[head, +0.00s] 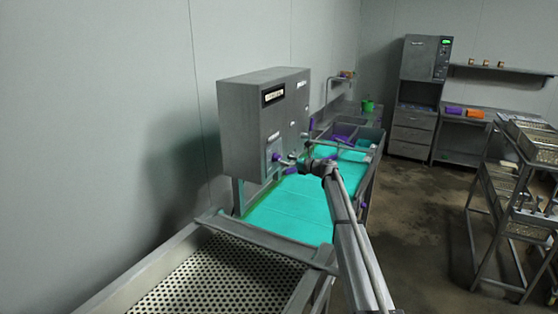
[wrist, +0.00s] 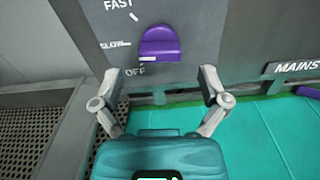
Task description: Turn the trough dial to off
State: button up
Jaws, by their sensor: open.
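The purple trough dial (wrist: 160,43) sits on the grey panel at the top middle of the wrist view. FAST is printed above left of it, SLOW at its left and OFF at its lower left. A small white mark shows at the dial's lower left edge near OFF; I cannot tell for sure whether it is the pointer. In the head view the dial (head: 277,157) is on the lower front of the grey control box (head: 262,120). My gripper (wrist: 160,74) is open and empty, its fingers apart on either side just below the dial. I see no contact.
The turquoise trough (head: 290,207) runs below the box. A perforated metal tray (head: 215,280) is at the near left. Another label, beginning MAINS (wrist: 296,67), is right of the dial. A rack trolley (head: 510,200) stands right, with clear floor between.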

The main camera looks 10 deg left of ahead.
aim_at(278, 156)
jog(key=shift+x, duration=2)
jog(key=c, duration=1.2)
jog(key=shift+o, duration=0.2)
jog(key=shift+n, duration=0.4)
jog(key=n, duration=0.9)
jog(key=shift+w+r, duration=0.1)
